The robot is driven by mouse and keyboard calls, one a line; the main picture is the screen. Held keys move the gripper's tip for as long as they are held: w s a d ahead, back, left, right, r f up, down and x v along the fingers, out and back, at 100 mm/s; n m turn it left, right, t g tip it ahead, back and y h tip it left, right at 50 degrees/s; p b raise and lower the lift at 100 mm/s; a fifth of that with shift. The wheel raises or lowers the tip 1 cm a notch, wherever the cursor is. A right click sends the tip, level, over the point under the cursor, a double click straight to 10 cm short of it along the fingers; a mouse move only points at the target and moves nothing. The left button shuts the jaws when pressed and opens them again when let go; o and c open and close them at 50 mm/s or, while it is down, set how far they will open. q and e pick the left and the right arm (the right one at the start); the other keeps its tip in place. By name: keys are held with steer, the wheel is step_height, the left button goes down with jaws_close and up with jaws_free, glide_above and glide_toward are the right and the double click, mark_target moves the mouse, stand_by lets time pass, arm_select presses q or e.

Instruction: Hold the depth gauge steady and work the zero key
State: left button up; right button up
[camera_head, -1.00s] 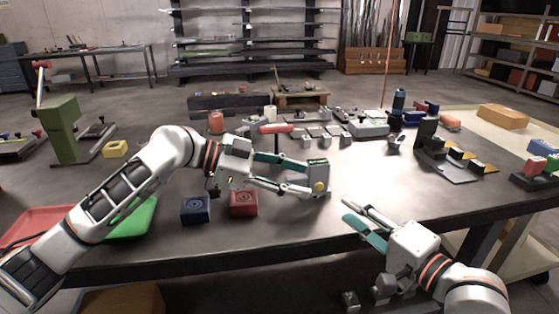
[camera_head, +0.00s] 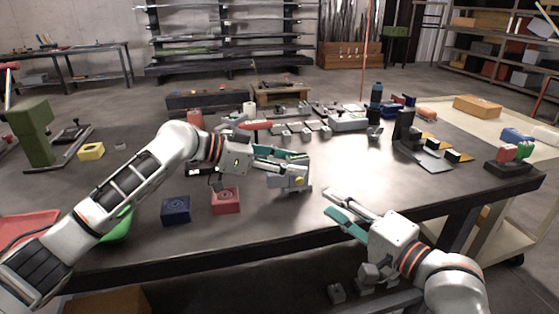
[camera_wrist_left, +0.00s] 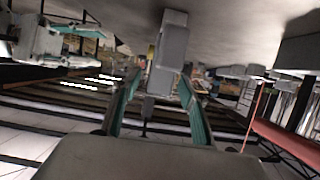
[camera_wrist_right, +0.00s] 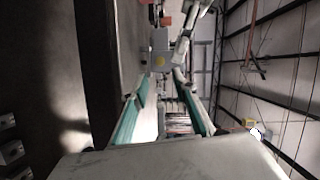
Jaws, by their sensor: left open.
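The depth gauge (camera_head: 299,180) is a small grey block with a round yellow key on its face, on the front middle of the table. My left gripper (camera_head: 305,169) is open, with its fingers reaching to either side of the gauge. In the left wrist view the gauge (camera_wrist_left: 172,50) shows between the fingertips; I cannot tell whether either finger touches it. My right gripper (camera_head: 328,203) is open and empty at the table's front edge, to the right of the gauge and apart from it. The right wrist view shows the yellow key beyond its fingers.
A blue block (camera_head: 176,210) and a red block (camera_head: 226,201) sit left of the gauge. Several grey pieces (camera_head: 300,130) stand behind it. A black bracket (camera_head: 408,135) stands at the right. The tabletop between gauge and bracket is clear.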

arm_select(q)
jaws_close()
arm_select(e)
jaws_close()
stand_by(1.2)
